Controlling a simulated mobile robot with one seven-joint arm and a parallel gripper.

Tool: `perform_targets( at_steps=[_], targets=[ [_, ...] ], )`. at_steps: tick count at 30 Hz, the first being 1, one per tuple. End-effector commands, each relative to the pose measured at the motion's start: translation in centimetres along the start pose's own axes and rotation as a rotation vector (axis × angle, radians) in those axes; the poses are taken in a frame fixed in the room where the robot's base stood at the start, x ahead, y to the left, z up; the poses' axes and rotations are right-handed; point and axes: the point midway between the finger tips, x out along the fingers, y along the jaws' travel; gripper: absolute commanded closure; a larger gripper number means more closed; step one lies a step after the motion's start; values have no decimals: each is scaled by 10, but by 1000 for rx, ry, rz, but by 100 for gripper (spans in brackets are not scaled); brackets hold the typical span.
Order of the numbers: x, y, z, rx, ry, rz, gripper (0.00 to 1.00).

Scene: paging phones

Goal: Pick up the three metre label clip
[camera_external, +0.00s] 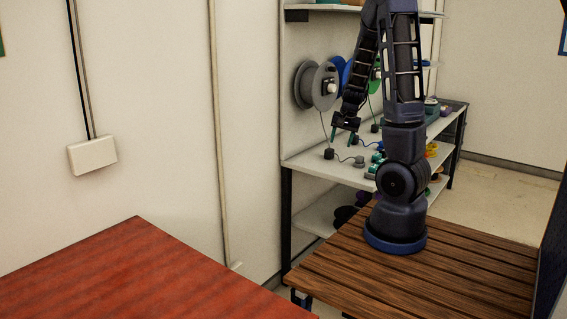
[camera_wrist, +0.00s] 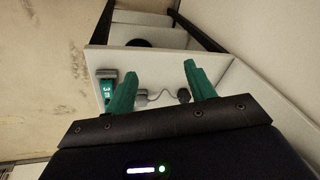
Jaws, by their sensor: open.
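The three metre label clip (camera_wrist: 107,90) shows in the wrist view as a small teal tag marked "3 m" with a grey top. It lies on the white shelf board, just left of my gripper's left finger, which may cover part of its lower right side. My gripper (camera_wrist: 160,72) has two green fingers spread apart with nothing held between them. In the external view my gripper (camera_external: 344,137) hangs over the front part of the shelf. I cannot surely single out the clip among the small items there.
Reels (camera_external: 325,86) stand on the wall side of the shelf unit. Small teal items (camera_external: 372,170) lie near my arm. A red table (camera_external: 140,270) stands at the left.

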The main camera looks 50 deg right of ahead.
Motion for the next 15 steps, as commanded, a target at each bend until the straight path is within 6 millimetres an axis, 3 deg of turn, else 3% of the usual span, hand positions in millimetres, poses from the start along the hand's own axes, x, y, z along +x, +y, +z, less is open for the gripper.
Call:
perform_targets(
  at_steps=[6,15],
  targets=[
    [36,62,-43,167,85,131,45],
    [55,137,-83,319,209,281,45]
  ],
)
